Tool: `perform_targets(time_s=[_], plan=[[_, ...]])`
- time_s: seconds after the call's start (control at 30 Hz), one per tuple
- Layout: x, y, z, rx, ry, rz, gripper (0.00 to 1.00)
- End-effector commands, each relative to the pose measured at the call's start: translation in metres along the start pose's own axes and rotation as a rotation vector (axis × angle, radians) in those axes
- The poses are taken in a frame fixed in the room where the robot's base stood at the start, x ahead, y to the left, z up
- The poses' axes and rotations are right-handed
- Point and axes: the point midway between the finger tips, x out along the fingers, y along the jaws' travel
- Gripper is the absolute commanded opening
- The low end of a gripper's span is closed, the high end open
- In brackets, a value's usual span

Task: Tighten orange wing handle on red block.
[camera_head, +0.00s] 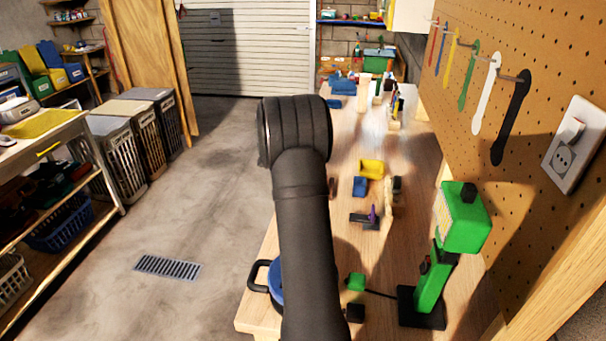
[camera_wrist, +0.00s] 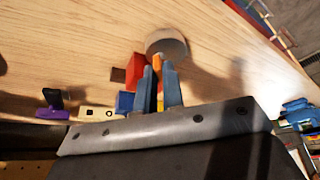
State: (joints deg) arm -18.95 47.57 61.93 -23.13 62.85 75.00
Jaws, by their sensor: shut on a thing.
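In the wrist view, my gripper (camera_wrist: 158,78) has two blue fingers close together. They are shut on the orange wing handle (camera_wrist: 156,62), of which only a narrow strip shows between the fingertips. The red block (camera_wrist: 134,70) is just left of the fingers, partly covered by them. A grey round piece (camera_wrist: 167,42) lies just beyond the fingertips, and I cannot tell how it joins the handle. In the head view my own arm hides the gripper, the handle and the red block.
Near the fingers in the wrist view are a blue block (camera_wrist: 124,102) and a purple piece (camera_wrist: 52,113). In the head view, a yellow block (camera_head: 371,168) and a green-and-black device (camera_head: 463,217) stand on the wooden bench (camera_head: 345,140). A pegboard (camera_head: 560,60) rises along the right.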

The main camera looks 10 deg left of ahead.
Motion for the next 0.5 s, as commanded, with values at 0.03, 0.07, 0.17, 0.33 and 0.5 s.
perform_targets(time_s=[0.03,0.07,0.17,0.33,0.5], plan=[[-0.0006,-0.0024,-0.0005,0.038,0.002,0.014,0.00],[-0.0001,-0.0030,-0.0004,0.064,0.002,0.024,0.00],[-0.0003,-0.0046,-0.0009,0.146,0.001,0.059,0.00],[-0.0001,-0.0073,-0.0017,0.267,0.001,0.108,0.00],[0.0001,-0.0092,-0.0025,0.359,0.001,0.146,0.00]])
